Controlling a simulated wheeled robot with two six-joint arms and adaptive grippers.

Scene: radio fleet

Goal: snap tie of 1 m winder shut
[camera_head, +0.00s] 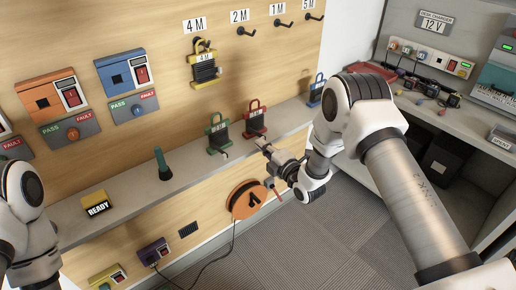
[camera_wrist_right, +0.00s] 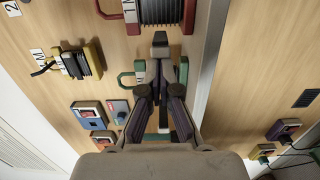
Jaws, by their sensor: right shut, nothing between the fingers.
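The red winder (camera_head: 255,120), wound with dark cable, stands on the shelf. In the right wrist view the red winder (camera_wrist_right: 192,12) is at the top edge, cut off, with a 1M label. My right gripper (camera_head: 264,145) is just in front of it and low, its fingers pointing at its lower part. In the right wrist view my gripper (camera_wrist_right: 161,72) is shut and empty, its tips just short of the winder. A dark, square-ended piece shows between tips and winder; I cannot tell whether it is the tie or touches the fingers. My left gripper is out of view.
A green winder (camera_head: 218,134) stands close left of the red one, a blue winder (camera_head: 316,90) farther right. A yellow 4 M winder (camera_head: 205,70) hangs on the wall; the 1 M hook (camera_head: 281,23) is empty. An orange reel (camera_head: 246,200) is below the shelf (camera_head: 185,178).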

